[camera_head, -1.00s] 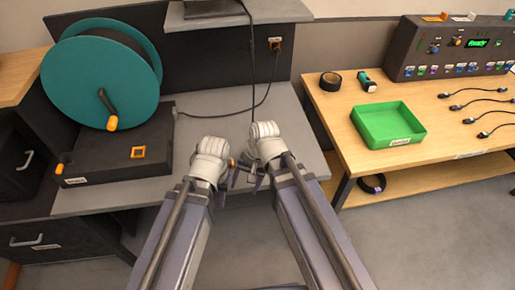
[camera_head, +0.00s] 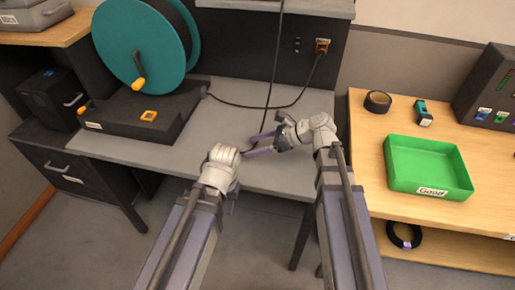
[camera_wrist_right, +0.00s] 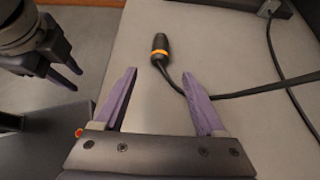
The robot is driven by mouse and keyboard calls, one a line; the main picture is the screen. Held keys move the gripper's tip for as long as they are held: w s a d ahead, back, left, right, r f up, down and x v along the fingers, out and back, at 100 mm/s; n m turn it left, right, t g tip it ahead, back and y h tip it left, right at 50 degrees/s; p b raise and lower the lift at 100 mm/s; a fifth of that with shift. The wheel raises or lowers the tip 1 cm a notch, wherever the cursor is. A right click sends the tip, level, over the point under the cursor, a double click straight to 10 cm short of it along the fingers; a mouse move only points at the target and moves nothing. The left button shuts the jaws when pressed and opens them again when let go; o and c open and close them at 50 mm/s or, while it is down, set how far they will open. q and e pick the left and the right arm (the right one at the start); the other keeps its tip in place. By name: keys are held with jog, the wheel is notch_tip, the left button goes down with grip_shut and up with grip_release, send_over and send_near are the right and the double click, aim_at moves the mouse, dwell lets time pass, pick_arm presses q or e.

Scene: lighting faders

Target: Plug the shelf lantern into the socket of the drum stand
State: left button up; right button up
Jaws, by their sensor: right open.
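The drum stand (camera_head: 128,108) is a dark base under a teal drum (camera_head: 140,45), with an orange-framed square socket (camera_head: 148,116) on top. A black plug with an orange ring (camera_wrist_right: 160,45) lies on the grey table in the right wrist view. Its cord (camera_wrist_right: 172,80) runs right. In the head view a dark cord (camera_head: 275,60) hangs from the shelf; the lantern is out of frame. My right gripper (camera_head: 258,143) is open and empty, its fingers (camera_wrist_right: 165,85) short of the plug. My left gripper (camera_wrist_right: 80,80) hangs near the table's front edge, fingers apart and empty.
A thin cable (camera_head: 255,107) runs from the drum stand to a wall outlet (camera_head: 322,46) across the table. The shelf (camera_head: 330,9) overhangs the back. A wooden table (camera_head: 375,150) at right holds a green tray (camera_head: 408,165) and tape (camera_head: 378,102). Grey tabletop (camera_head: 180,152) is clear in front.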

jog(key=b+x, duration=0.4)
jog(key=x, duration=0.3)
jog(key=shift+a+f, duration=0.15)
jog(key=shift+f, duration=0.05)
jog(key=shift+b+x, duration=0.45)
jog(key=shift+x, duration=0.35)
jog(key=shift+a+r, duration=0.1)
grip_shut()
jog(key=shift+r, duration=0.1)
notch_tip(320, 180, up, 5)
jog(key=p, duration=0.5)
dwell(0.4)
